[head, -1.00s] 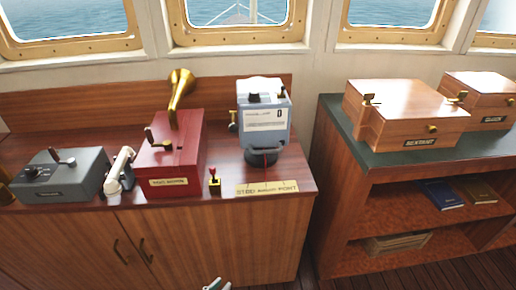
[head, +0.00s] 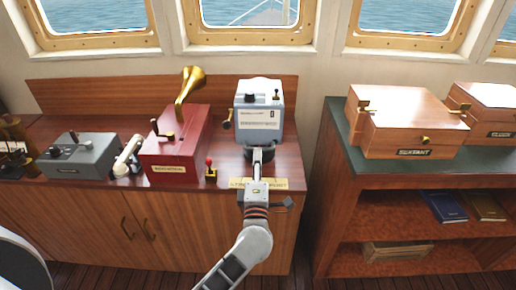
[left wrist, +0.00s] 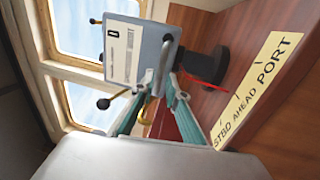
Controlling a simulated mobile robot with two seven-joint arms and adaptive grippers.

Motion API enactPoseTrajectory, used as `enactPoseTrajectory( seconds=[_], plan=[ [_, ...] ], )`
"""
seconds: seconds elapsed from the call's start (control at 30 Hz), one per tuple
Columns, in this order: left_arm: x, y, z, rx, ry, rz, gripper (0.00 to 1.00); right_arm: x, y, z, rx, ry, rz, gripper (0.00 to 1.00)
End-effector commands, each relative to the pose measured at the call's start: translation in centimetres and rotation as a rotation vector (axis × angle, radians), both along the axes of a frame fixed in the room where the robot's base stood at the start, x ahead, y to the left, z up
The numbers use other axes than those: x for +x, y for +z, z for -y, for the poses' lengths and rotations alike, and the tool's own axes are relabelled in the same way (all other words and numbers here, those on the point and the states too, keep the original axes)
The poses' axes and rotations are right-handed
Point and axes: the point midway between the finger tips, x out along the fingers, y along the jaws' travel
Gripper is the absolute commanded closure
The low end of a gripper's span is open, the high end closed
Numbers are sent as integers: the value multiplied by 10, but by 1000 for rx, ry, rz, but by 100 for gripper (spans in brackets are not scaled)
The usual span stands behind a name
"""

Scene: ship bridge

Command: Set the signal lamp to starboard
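The signal lamp (head: 258,104) is a pale blue-grey box with a white label, standing on a dark round base (head: 263,155) at the right end of the wooden counter. A yellow plate (head: 279,184) reading STBD, AHEAD, PORT lies in front of it; its lettering is clear in the left wrist view (left wrist: 258,88). My left gripper (head: 257,152) is in front of the lamp's lower part. In the left wrist view its teal fingers (left wrist: 167,72) are apart at the lamp's lower edge; I cannot tell whether they touch it. My right gripper is out of view.
A red box with a brass horn (head: 179,145), a small red-knobbed lever (head: 210,168), a white handset (head: 127,157) and a grey box (head: 82,156) stand left of the lamp. A separate shelf unit (head: 345,135) with wooden boxes stands right, across a gap.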

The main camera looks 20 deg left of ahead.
Motion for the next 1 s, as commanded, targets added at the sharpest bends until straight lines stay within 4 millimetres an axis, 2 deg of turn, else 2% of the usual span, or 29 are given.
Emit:
enactPoseTrajectory(
  seconds=[0.1, 0.3, 0.63, 0.7, 1.0],
  plan=[
    [18, 5, -5, 2, -1, 2, 86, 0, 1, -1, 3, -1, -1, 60],
    [36, 7, -10, 2, -2, -1, 86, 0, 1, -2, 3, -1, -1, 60],
    [39, 8, -11, 2, -2, -1, 86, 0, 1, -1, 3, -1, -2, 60],
    [39, 7, -11, 2, -2, -1, 100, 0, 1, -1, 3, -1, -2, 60],
    [39, 9, -15, 6, -18, 1, 100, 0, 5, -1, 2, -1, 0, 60]
  ],
)
